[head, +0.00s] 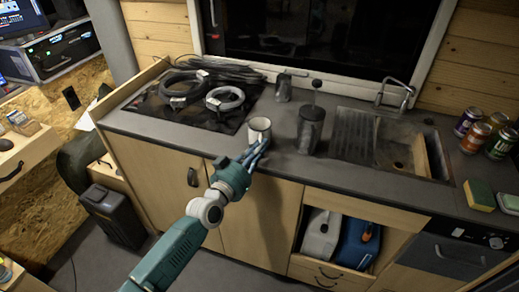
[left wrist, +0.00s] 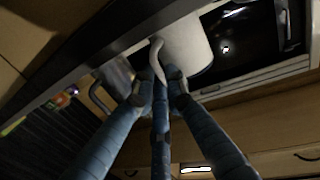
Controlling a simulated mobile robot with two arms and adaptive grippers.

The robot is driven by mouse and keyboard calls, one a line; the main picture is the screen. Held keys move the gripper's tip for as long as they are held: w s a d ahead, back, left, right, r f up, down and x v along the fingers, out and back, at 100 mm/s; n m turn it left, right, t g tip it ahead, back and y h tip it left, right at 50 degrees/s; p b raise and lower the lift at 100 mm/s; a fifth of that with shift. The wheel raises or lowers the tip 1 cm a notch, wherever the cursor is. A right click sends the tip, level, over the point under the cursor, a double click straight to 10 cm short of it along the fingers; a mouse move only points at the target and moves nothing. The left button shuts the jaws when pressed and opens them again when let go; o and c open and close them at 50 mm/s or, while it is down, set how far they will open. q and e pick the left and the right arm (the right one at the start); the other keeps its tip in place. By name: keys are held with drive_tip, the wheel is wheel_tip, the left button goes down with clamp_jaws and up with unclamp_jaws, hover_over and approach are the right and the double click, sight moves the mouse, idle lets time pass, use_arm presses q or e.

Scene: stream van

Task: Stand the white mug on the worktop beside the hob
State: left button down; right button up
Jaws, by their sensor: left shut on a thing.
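The white mug (head: 259,128) is upright, or close to it, at the front of the grey worktop (head: 285,165), just right of the dark hob (head: 190,110). My left gripper (head: 256,152) reaches it from the front and is shut on its handle. In the left wrist view the mug (left wrist: 188,45) is at the top, its curved handle between the fingertips of my left gripper (left wrist: 160,85). I cannot tell whether the mug's base touches the worktop or is slightly above it. My right gripper is not in view.
Coiled grey cables (head: 226,98) lie on the hob. A dark canister (head: 311,130) stands close right of the mug, with a smaller dark pot (head: 283,87) behind. The sink (head: 395,155), several cans (head: 474,138) and sponges (head: 480,195) are further right.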

use_arm(q)
drive_tip(key=shift+f, duration=0.1)
drive_tip(key=c, duration=1.8)
unclamp_jaws()
drive_tip(key=shift+o, duration=0.2)
drive_tip(key=shift+r, duration=0.25)
drive_tip(key=v, duration=1.2)
drive_tip(key=shift+f+b, duration=0.15)
drive_tip(key=shift+b, duration=0.2)
